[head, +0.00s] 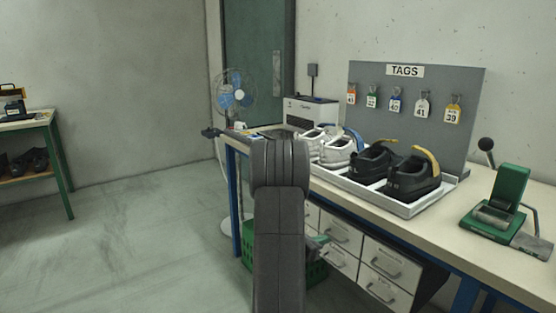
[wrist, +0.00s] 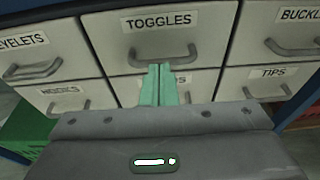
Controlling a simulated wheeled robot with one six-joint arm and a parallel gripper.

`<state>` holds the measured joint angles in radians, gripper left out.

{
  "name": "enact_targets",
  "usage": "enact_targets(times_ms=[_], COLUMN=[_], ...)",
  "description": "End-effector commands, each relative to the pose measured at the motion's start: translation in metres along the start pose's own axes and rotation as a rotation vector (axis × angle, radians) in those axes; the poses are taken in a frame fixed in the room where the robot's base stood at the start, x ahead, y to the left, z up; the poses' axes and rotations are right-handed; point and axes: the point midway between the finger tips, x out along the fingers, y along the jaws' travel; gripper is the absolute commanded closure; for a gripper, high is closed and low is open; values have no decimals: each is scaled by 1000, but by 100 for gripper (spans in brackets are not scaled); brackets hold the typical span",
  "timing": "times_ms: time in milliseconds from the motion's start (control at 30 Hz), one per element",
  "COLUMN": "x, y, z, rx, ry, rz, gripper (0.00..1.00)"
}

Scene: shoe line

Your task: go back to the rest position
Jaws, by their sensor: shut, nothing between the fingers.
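My gripper (wrist: 159,70) shows in the wrist view as two green fingers pressed together, with nothing between them. The fingers point at the drawer fronts, just below the handle of the drawer labelled TOGGLES (wrist: 157,24). I cannot tell whether they touch the drawer. In the head view, my dark arm stands upright in front of the bench (head: 470,236), and a bit of the green gripper (head: 319,241) shows to its right, beside the drawers. The visible drawers look shut.
A white tray (head: 408,208) with white and black shoes stands on the bench. A tag board (head: 432,85) is behind it, and a green press (head: 501,200) is at right. A green crate (head: 316,272) sits under the bench. The floor at left is clear.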

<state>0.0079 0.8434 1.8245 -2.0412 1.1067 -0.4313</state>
Motion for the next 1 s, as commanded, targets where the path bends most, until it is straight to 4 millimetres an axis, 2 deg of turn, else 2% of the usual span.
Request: enact_targets(times_ms=[600,767,1000], x=[3,-3,-17], y=[-6,-19,-50], z=[2,8,19], rx=[7,31,86], ry=[3,16,45], rz=[-5,-33,-96], gripper=[100,100,100])
